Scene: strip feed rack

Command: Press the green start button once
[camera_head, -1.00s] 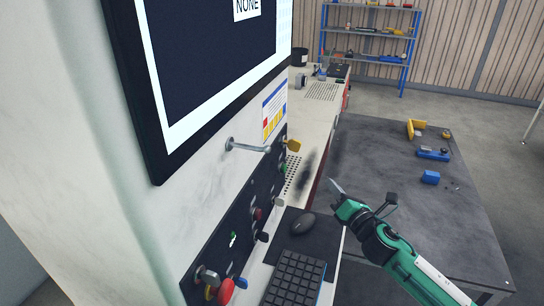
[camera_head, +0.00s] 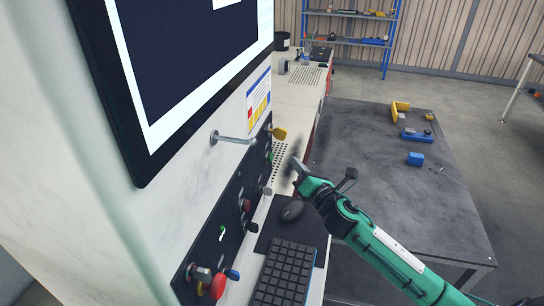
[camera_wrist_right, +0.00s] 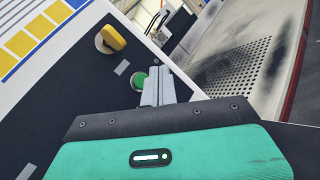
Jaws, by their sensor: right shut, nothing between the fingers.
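The green button (camera_head: 270,156) is small and round, on the dark control panel (camera_head: 232,205) under the monitor. In the right wrist view the green button (camera_wrist_right: 140,80) shows just left of the fingertips, partly covered by them. My right gripper (camera_head: 293,166) is to the right of the button in the head view. Its grey fingers (camera_wrist_right: 156,76) are together and empty in the wrist view. I cannot tell whether they touch the button. My left gripper is not in view.
A yellow knob (camera_head: 279,133) sits just above the button. A metal bar (camera_head: 233,138) sticks out of the panel wall. A red knob (camera_head: 218,286), a mouse (camera_head: 291,210) and a keyboard (camera_head: 286,272) are nearer. A grey table (camera_head: 390,200) stands to the right.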

